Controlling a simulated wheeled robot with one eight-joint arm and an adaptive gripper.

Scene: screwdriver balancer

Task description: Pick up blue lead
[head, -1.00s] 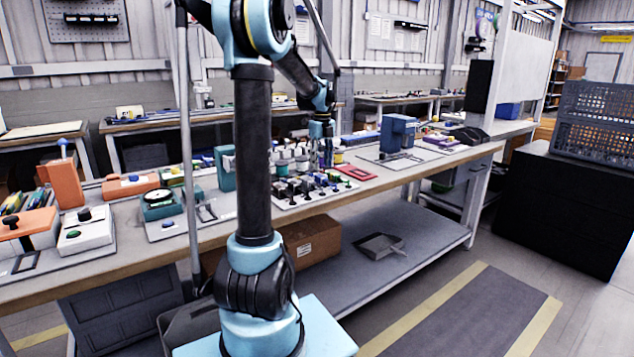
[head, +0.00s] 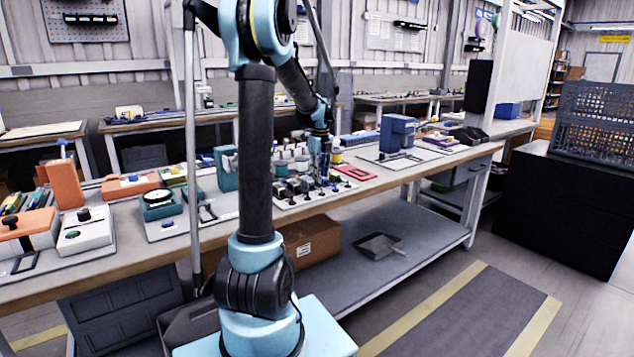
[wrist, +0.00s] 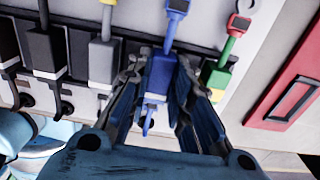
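The blue lead (wrist: 161,75) shows in the wrist view as a blue block with a lighter blue cable end above it, in a row of leads on a pale rack. My gripper (wrist: 160,72) is around it, with one finger on each side. The fingers look spread, with a small gap at the left; whether the right finger touches the block is hard to tell. In the head view my gripper (head: 321,178) is low over the bench among the small parts, and the blue lead cannot be made out there.
Close to the left are a grey lead with a yellow top (wrist: 103,50) and a dark grey lead (wrist: 44,52). A green and red lead (wrist: 222,72) stands close to the right finger. A red frame (wrist: 290,100) lies further right. A blue box (head: 398,133) stands right on the bench.

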